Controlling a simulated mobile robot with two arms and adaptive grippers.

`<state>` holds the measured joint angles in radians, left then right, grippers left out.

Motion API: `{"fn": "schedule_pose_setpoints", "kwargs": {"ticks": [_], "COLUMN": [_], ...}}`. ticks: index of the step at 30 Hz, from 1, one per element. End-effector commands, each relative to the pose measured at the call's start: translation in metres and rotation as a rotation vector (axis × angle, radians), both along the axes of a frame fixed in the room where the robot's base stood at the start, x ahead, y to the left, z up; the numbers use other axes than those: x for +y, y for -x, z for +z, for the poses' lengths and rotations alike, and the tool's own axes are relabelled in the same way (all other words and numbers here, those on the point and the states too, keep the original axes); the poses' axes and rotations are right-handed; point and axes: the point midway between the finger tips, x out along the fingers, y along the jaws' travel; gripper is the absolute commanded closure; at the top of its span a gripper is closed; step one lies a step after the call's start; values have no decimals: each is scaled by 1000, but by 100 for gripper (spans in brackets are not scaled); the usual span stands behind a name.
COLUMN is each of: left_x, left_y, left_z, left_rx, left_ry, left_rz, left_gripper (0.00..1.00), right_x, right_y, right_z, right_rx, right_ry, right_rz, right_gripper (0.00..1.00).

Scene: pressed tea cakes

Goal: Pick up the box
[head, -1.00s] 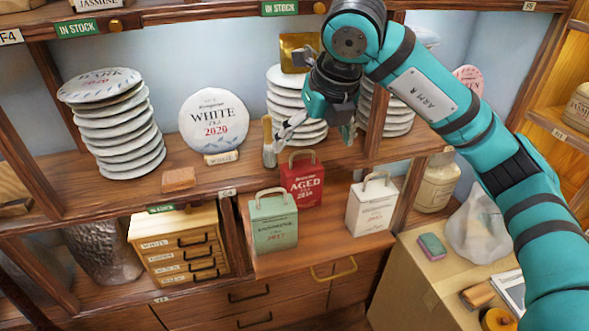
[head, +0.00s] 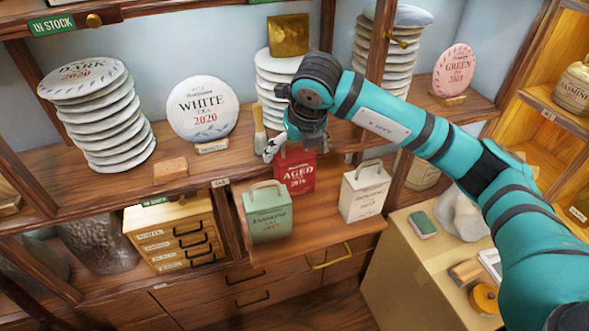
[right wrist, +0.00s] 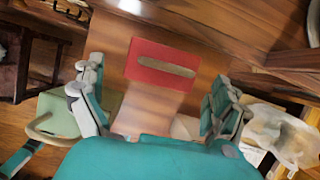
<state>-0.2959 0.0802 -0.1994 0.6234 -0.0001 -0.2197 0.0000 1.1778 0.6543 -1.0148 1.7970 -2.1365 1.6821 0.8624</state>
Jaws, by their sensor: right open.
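Three small carton boxes with loop handles stand on the pull-out wooden shelf: a red "AGED" box (head: 296,178), a green box (head: 268,216) at front left and a white box (head: 362,196) at right. My right gripper (head: 290,150) is open, pointing down at the top of the red box and hiding its handle. In the right wrist view the red box's top (right wrist: 143,74) shows between and beyond the two spread fingers (right wrist: 157,100), apart from both. The green box (right wrist: 62,108) lies outside the left finger.
Stacked tea cakes (head: 100,120) and an upright "WHITE" cake (head: 203,108) stand on the shelf behind. A brush (head: 260,130) stands close beside my gripper. A small drawer cabinet (head: 176,236) is at lower left; a cardboard carton (head: 410,275) is at right.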

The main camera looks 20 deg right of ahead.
Motion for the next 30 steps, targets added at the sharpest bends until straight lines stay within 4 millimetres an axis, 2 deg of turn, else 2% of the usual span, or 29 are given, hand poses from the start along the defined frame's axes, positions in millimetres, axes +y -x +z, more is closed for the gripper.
{"fn": "schedule_pose_setpoints", "kwargs": {"ticks": [4,7,12,20,30], "left_x": [-1,-1,-1,0,0], "left_y": [-9,-6,4,9,8], "left_z": [14,24,26,25,25], "left_rx": [-14,-10,4,13,12], "left_ry": [2,2,1,-1,-1], "left_rz": [0,0,0,-1,-1], "left_gripper": [60,60,60,60,60], "right_x": [-2,-4,-2,-2,-2], "right_y": [-3,-8,-16,-17,-16], "right_z": [-13,-27,-46,-50,-49], "right_rx": [7,6,2,1,1], "right_ry": [2,2,-1,0,0], "right_rz": [-1,-1,0,1,0], "right_gripper": [0,0,0,0,44]}}
